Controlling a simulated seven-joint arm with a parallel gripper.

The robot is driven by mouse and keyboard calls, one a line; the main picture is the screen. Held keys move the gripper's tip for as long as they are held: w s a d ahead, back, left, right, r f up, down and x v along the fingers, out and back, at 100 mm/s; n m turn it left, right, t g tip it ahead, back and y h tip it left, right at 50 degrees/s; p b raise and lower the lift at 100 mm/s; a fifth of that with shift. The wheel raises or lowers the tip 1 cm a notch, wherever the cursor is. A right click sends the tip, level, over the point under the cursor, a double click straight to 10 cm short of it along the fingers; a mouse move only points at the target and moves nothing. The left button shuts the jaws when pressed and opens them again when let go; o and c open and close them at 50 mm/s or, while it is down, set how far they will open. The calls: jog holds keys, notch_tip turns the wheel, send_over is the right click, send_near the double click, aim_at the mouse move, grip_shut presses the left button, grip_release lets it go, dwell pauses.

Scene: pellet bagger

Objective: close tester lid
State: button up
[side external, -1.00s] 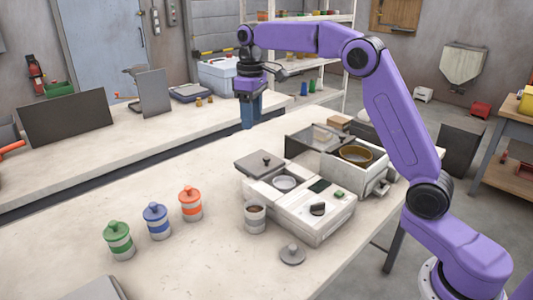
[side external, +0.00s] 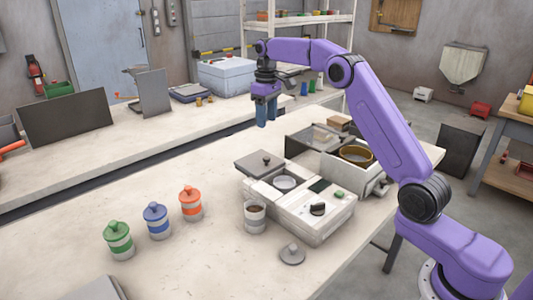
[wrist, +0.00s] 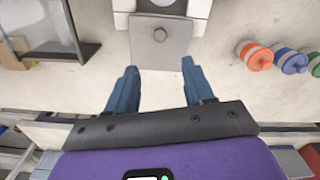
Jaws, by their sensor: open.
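The tester (side external: 325,222) is a pale box with a small screen, a dark knob and a green button on top. Its lid (side external: 260,164), a grey square plate with a small knob, is swung open on the far left side, leaving the round pan (side external: 284,183) uncovered. In the wrist view the lid (wrist: 160,42) is at top centre, with its knob visible. My gripper (side external: 267,124) is open and empty, above the bench and beyond the lid. In the wrist view my gripper (wrist: 159,67) has its fingers apart, just short of the lid's near edge.
An open cup (side external: 255,222) and a loose round grey lid (side external: 292,255) are near the tester. Orange (side external: 190,205), blue (side external: 157,222) and green (side external: 118,242) lidded jars stand left. A machine with a brown bowl (side external: 357,155) stands behind right. Bench space left of the lid is clear.

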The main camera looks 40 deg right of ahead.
aim_at(267, 157)
notch_tip(267, 157, down, 13)
jog(key=shift+f, duration=0.1)
dwell(0.3)
grip_shut()
